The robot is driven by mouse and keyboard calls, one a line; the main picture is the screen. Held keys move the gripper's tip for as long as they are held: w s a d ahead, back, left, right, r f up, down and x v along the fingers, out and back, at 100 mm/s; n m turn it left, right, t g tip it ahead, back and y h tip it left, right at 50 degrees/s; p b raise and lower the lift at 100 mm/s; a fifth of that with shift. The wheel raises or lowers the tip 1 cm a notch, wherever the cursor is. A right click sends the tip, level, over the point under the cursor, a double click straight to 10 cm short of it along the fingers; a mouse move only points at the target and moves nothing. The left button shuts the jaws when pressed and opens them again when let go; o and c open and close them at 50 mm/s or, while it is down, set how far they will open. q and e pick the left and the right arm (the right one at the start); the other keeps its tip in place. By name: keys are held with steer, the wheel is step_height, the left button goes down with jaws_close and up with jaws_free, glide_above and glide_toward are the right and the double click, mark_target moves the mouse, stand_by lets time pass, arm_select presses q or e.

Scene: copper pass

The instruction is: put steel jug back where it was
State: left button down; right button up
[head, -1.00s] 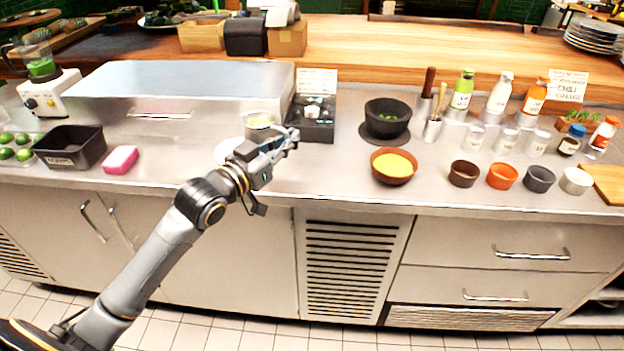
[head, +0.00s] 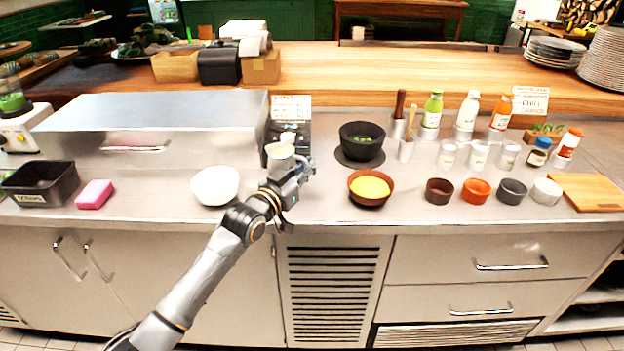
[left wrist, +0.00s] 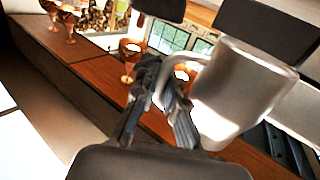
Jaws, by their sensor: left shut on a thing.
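The steel jug (head: 280,152) is held up over the counter, right of the white bowl (head: 215,186) and in front of the dark tray (head: 303,128). My left gripper (head: 303,170) is shut on it; the gripper partly hides the jug's lower part. In the left wrist view the jug (left wrist: 238,95) is large and tilted in the picture, with its curved handle between the fingers of my left gripper (left wrist: 163,92). My right gripper does not show.
A bowl of yellow food (head: 370,188) and a black mortar-like bowl (head: 361,143) stand to the right. Several small cups, shakers and bottles fill the counter's right. A steel box (head: 150,110), pink sponge (head: 95,194) and black bin (head: 40,183) are left. Counter front between the bowls is clear.

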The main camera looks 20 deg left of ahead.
arm_select(q)
steer(key=shift+w+d+f+p, duration=0.1)
steer(key=shift+w+d+f, duration=0.05)
steer(key=shift+f, duration=0.65)
steer(key=shift+w+d+f+p, duration=0.1)
steer(key=shift+w+d+f, duration=0.1)
steer(key=shift+f, duration=0.55)
steer(key=shift+w+d+f+p, duration=0.1)
steer(key=shift+w+d+f, duration=0.05)
steer(key=shift+f, duration=0.65)
steer(key=shift+f, duration=0.1)
steer(key=c, duration=1.4)
jaws_free()
steer(key=shift+c, duration=0.2)
steer(key=b+v, duration=0.1)
steer(key=v, duration=1.1)
